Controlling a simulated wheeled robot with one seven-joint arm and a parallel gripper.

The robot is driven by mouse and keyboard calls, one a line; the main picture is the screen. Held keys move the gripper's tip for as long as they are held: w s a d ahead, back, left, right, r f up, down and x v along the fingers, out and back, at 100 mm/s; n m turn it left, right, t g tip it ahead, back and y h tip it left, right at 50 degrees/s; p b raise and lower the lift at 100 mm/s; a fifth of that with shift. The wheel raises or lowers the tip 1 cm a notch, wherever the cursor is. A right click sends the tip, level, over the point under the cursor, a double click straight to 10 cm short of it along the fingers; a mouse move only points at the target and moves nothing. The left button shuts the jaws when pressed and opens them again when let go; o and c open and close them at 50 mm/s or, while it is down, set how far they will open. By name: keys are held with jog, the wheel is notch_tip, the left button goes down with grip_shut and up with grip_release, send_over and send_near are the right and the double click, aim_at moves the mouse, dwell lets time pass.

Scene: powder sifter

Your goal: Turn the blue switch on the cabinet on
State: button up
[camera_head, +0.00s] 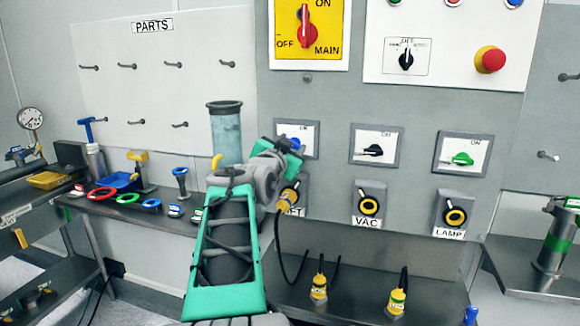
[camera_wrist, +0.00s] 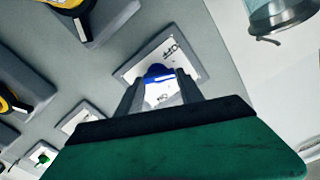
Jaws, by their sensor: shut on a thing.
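The blue switch (camera_head: 296,143) sits on a white plate in a grey frame at the left end of the cabinet's row of three switches. My gripper (camera_head: 293,152) is at the cabinet face and covers much of this switch in the head view. In the wrist view, the blue switch (camera_wrist: 158,71) shows between the two fingertips of my gripper (camera_wrist: 160,80), which is shut on it. An OFF label shows on the plate beyond the knob. The exact angle of the knob is hard to tell behind the fingers.
A black switch (camera_head: 373,150) and a green switch (camera_head: 462,158) lie to the right. Yellow-ringed sockets (camera_head: 369,206) sit below them, one with a plugged cable. A translucent cylinder (camera_head: 226,135) stands left of my gripper. A workbench (camera_head: 120,208) holds coloured parts.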

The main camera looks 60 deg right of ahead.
jog(key=m+b, duration=0.2)
jog(key=b, duration=0.1)
jog(key=m+b, duration=0.5)
jog(key=b, duration=0.2)
jog(key=shift+s+f, duration=0.2)
jog(key=shift+f, duration=0.15)
jog(key=m+b, duration=0.5)
jog(key=shift+r+m, duration=0.15)
jog(key=shift+m, duration=0.25)
jog(key=shift+r, duration=0.1)
jog(key=o, duration=1.4)
jog(key=shift+a, duration=0.1)
jog(key=a, duration=0.2)
jog(key=s+a, duration=0.1)
jog(key=a, duration=0.2)
jog(key=a+b, duration=0.1)
jog(key=a, duration=0.1)
jog(key=shift+s+a, duration=0.15)
jog(key=shift+a, duration=0.1)
